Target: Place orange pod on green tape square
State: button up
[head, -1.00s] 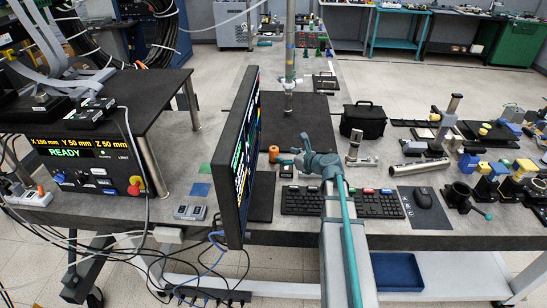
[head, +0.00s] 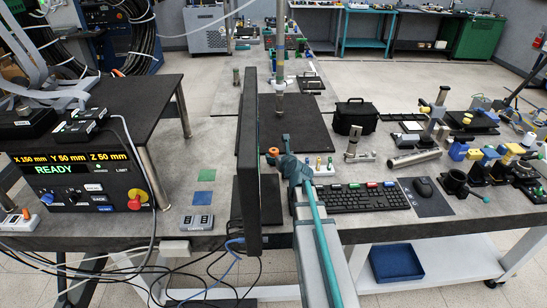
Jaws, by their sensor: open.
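The orange pod (head: 272,151) shows as a small orange shape just right of the monitor's edge, at my gripper's tip. The green tape square (head: 206,175) lies flat and bare on the grey table, left of the monitor. My gripper (head: 273,160) is open, at the end of the teal and grey arm that reaches up from the bottom of the head view. It overlaps or sits right beside the pod; I cannot tell whether the pod is between the fingers. The monitor and gripper hide part of this area.
The upright monitor (head: 248,165) stands between the gripper and the green square. A blue tape square (head: 203,198) lies just in front of the green one. The keyboard (head: 360,197) is right of my arm. A metal post (head: 280,60) rises behind from a dark plate (head: 301,125).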

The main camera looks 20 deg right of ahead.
aim_at(274, 150)
jog(key=x, duration=0.3)
jog(key=p+x, duration=0.1)
jog(key=x, duration=0.1)
jog(key=shift+w+d+r, duration=0.1)
jog(key=shift+w+r, duration=0.2)
jog(key=shift+r, duration=0.05)
jog(key=shift+w+f, duration=0.3)
jog(key=shift+w, duration=0.15)
grip_shut()
jog(key=shift+r, duration=0.2)
